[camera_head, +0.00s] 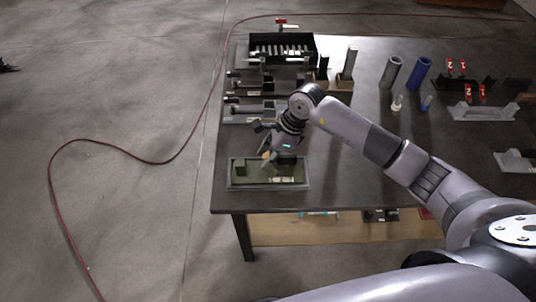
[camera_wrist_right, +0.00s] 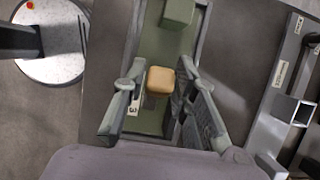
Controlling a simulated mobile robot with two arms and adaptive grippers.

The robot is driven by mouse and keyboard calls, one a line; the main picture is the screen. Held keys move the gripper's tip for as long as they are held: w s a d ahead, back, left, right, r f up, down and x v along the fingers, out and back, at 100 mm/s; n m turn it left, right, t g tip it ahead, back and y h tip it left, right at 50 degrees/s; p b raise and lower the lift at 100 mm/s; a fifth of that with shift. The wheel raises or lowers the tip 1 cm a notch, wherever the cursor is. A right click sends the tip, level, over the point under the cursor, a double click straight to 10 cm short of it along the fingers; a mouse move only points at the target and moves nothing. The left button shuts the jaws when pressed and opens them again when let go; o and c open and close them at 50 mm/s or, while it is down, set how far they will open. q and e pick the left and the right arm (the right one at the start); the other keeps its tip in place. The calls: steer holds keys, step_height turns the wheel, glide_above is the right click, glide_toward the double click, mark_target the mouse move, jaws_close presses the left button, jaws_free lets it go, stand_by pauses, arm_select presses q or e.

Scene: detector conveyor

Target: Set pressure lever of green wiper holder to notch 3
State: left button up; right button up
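The green wiper holder (camera_head: 290,171) lies in a grey frame near the table's front left corner. It fills the middle of the right wrist view, with a green block (camera_wrist_right: 179,12) at its far end. The lever's tan knob (camera_wrist_right: 160,80) stands over the green surface, and a small label reading 3 (camera_wrist_right: 134,106) shows at its lower left. My right gripper (camera_head: 267,156) is low over the holder. In the right wrist view its open fingers (camera_wrist_right: 161,70) are on either side of the knob, with small gaps visible. My left gripper is not in view.
Grey fixtures (camera_head: 250,107) stand behind the holder, with a black slotted rack (camera_head: 283,47) farther back. Grey and blue cylinders (camera_head: 418,74) and red number tags (camera_head: 463,67) are to the right. The table's front edge is close to the holder.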

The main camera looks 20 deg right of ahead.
jaws_close()
stand_by(0.3)
